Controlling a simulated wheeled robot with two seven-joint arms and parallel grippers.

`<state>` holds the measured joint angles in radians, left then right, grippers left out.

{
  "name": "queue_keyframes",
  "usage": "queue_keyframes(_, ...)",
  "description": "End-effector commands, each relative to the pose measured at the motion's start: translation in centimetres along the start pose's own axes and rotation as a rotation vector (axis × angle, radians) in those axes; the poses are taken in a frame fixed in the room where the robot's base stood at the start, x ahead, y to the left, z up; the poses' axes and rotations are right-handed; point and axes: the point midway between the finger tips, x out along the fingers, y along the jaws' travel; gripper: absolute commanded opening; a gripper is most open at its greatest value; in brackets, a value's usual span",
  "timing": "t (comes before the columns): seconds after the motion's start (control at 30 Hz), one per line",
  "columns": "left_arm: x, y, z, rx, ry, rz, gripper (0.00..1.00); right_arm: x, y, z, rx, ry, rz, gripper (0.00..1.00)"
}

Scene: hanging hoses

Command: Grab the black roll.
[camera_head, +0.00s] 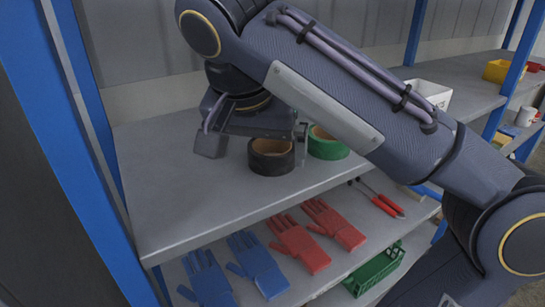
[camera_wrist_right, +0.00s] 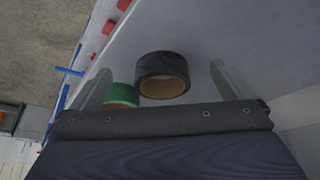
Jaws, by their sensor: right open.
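The black roll (camera_head: 271,166) sits on the upper grey shelf, in front of my right gripper in the head view; it also shows in the right wrist view (camera_wrist_right: 160,64). A green roll (camera_head: 328,152) stands just to its right, and in the right wrist view (camera_wrist_right: 122,92) it appears left of the black roll, near one finger. My right gripper (camera_head: 255,134) is open and empty. In the right wrist view its two fingers (camera_wrist_right: 160,72) appear on either side of the black roll, with gaps showing. My left gripper is not in view.
The shelf (camera_head: 180,205) is clear to the left of the roll. Blue posts (camera_head: 70,150) stand at the left. The lower shelf holds blue gloves (camera_head: 255,265), red gloves (camera_head: 300,245), red-handled pliers (camera_head: 382,203) and a green crate (camera_head: 375,270). A white bin (camera_head: 430,92) stands farther right.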

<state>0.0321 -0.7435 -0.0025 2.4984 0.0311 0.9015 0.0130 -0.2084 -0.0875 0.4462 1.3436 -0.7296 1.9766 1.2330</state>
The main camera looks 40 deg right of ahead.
Motion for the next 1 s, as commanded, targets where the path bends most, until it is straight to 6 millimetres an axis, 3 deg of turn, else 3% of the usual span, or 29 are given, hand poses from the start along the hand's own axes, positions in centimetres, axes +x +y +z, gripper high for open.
queue_keyframes(0.2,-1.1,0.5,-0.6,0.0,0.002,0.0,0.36,1.2,0.1,-3.6,0.003,0.0,0.002,1.0)
queue_keyframes(0.5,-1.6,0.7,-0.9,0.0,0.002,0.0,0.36,2.5,0.1,-5.8,0.003,0.0,0.003,1.0)
queue_keyframes(0.73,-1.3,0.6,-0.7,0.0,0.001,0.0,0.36,6.3,0.1,-5.5,0.0,0.0,0.003,1.0)
queue_keyframes(1.0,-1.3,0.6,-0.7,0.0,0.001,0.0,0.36,7.3,0.0,-5.5,-0.001,0.001,0.0,1.0)
